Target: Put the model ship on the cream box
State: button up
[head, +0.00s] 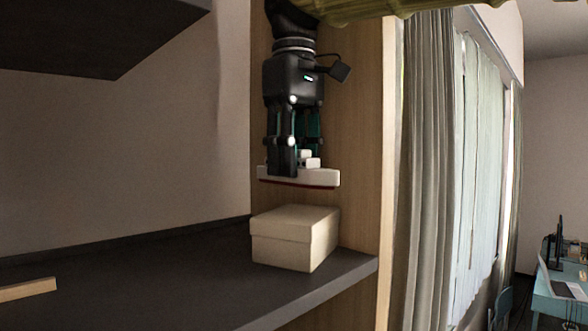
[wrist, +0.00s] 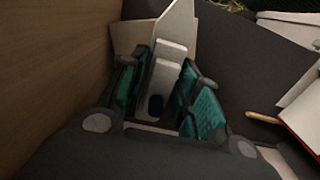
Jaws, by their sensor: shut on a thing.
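The model ship (head: 322,177) is white with a dark red underside and small raised blocks on top. My gripper (head: 282,172) is shut on it and holds it level, a little above the cream box (head: 294,237). A gap shows between the ship's underside and the lid. In the wrist view the ship (wrist: 168,62) lies between the two teal-padded fingers of my gripper (wrist: 160,105), its pointed end away from the camera. Part of the cream box (wrist: 128,38) shows beneath it. The box is closed and sits near the right end of the dark shelf (head: 150,285).
A wooden panel (head: 352,150) stands right behind the box and my gripper. A light wooden piece (head: 28,289) lies at the shelf's left. A dark overhead cabinet (head: 90,35) hangs at upper left. The shelf between is clear. In the wrist view, papers or books (wrist: 300,110) show at right.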

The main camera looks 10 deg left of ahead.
aim_at(296, 183)
jog(key=shift+f, duration=0.15)
jog(key=w+f+p, duration=0.1)
jog(key=f+p, duration=0.1)
jog(key=f, duration=0.1)
jog(key=shift+w+d, duration=0.15)
jog(key=shift+w, duration=0.25)
jog(key=shift+s+f, duration=0.15)
jog(key=shift+f, duration=0.1)
jog(key=shift+s, duration=0.4)
jog(key=shift+w+f, duration=0.15)
jog(key=o, duration=1)
jog(key=shift+w, duration=0.15)
jog(key=shift+o, duration=0.2)
jog(key=shift+s, duration=0.2)
